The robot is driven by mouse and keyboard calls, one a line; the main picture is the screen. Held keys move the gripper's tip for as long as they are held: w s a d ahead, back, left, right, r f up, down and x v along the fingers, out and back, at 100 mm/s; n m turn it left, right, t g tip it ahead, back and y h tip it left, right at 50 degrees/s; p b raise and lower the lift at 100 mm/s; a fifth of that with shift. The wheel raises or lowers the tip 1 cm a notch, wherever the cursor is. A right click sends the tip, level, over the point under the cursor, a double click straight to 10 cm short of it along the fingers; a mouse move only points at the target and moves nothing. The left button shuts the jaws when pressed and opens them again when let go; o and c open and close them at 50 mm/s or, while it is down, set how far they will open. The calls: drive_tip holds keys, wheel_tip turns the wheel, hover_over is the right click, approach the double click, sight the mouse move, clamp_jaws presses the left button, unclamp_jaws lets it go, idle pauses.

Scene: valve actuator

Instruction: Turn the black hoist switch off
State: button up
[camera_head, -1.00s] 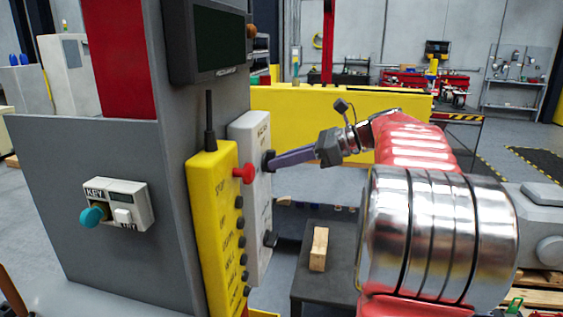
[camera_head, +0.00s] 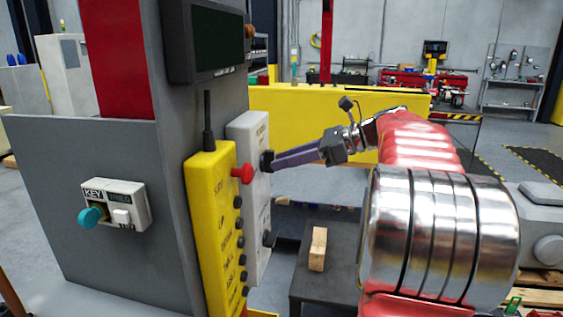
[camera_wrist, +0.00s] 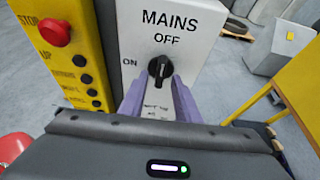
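A white switch box (camera_head: 256,203) carries an upper black rotary knob (camera_head: 267,161) and a lower black knob (camera_head: 269,239). In the wrist view the upper knob (camera_wrist: 160,71) sits under the words MAINS and OFF, with ON to its left. Its handle looks close to upright, towards OFF. The lower knob's label is too small to read, so I cannot tell from it which switch is the hoist's. My gripper (camera_wrist: 158,88) has its purple fingers apart, one on each side of the upper knob, with a small gap visible. It also shows in the head view (camera_head: 276,161).
A yellow control box (camera_head: 213,225) with a red stop button (camera_head: 243,173) and several black buttons stands close left of the white box. A key switch box (camera_head: 117,204) is on the grey panel. A wooden block (camera_head: 318,248) lies on a dark table below my arm.

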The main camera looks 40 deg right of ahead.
drive_tip(key=v, duration=1.2)
drive_tip(key=shift+s+d, duration=0.1)
drive_tip(key=d+f+n+h, duration=0.3)
drive_tip(key=f, duration=0.6)
drive_tip(key=s+a+f+n+g+h, duration=0.2)
drive_tip(key=a+f+n+g+h, duration=0.15)
drive_tip(key=a+f+n, duration=0.35)
drive_tip(key=s+a+f+n, duration=0.3)
drive_tip(key=a+n, duration=0.3)
drive_tip(key=a, duration=0.4)
drive_tip(key=s+a+f+n+h, duration=0.1)
drive_tip(key=a+n, duration=0.4)
drive_tip(key=a, duration=0.5)
drive_tip(key=s+a+f+n+g+h, duration=0.1)
drive_tip(key=s+a+f+n, duration=0.3)
drive_tip(key=a, duration=0.6)
drive_tip(key=shift+s+f+n, duration=0.3)
drive_tip(key=shift+s+n, duration=0.65)
drive_tip(key=shift+n, duration=0.35)
drive_tip(key=shift+a+h, duration=0.1)
drive_tip(key=shift+h, duration=0.15)
